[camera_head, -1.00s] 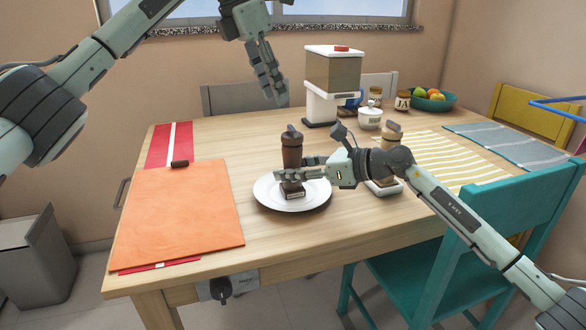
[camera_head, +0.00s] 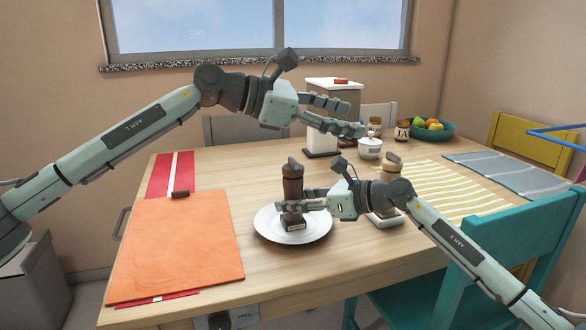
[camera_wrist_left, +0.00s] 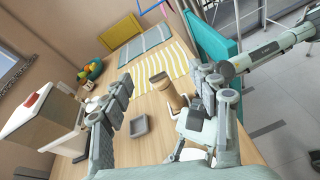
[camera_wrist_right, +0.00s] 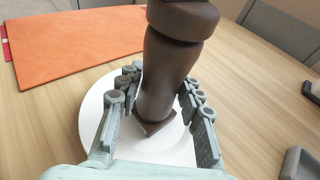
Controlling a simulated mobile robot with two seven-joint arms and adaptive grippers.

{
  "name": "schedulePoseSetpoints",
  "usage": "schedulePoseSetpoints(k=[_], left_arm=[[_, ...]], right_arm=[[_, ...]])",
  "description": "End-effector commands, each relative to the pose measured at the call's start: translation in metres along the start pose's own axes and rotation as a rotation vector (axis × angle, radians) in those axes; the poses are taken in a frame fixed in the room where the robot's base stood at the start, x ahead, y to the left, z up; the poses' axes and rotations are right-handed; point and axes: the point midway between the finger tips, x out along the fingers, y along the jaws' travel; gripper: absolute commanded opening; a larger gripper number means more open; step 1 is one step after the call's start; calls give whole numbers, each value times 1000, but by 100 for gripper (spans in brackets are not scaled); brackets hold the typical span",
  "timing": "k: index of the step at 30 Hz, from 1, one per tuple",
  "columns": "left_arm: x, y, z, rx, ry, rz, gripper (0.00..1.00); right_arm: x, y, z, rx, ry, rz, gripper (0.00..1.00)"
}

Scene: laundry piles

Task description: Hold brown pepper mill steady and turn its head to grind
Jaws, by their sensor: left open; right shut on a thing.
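The brown pepper mill (camera_head: 292,187) stands upright on a white plate (camera_head: 268,232) on the table. It also shows large in the right wrist view (camera_wrist_right: 170,65), where its top is cut off. My right gripper (camera_head: 305,201) is shut around the lower body of the mill, one finger on each side. My left gripper (camera_head: 352,117) is open and empty, above and to the right of the mill's head, with its fingers pointing right. In the left wrist view, its fingers (camera_wrist_left: 158,112) are spread wide and the brown mill is not visible between them.
A lighter tan mill (camera_head: 391,172) stands on a small tray right of my right gripper. A dispenser (camera_head: 322,139), a white lidded pot (camera_head: 370,148), jars and a fruit bowl (camera_head: 440,133) stand behind. An orange mat (camera_head: 180,245) lies at left.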

Motion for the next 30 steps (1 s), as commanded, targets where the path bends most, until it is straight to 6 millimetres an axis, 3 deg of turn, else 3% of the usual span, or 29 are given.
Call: schedulePoseSetpoints(k=[5,8,13,21,25,30], left_arm=[[-12,-20,12,-13,-270,148,61],[-27,-25,6,-58,-364,272,61],[-59,-30,-32,-182,-397,520,61],[-102,-52,-118,-349,-217,804,61],[-112,-60,-140,-380,-151,858,61],[-107,-54,-146,-387,-131,875,61]], right_arm=[[0,0,0,0,0,0,0],[0,0,0,0,0,0,0],[0,0,0,0,0,0,0],[0,0,0,0,0,0,0],[0,0,0,0,0,0,0],[0,0,0,0,0,0,0]])
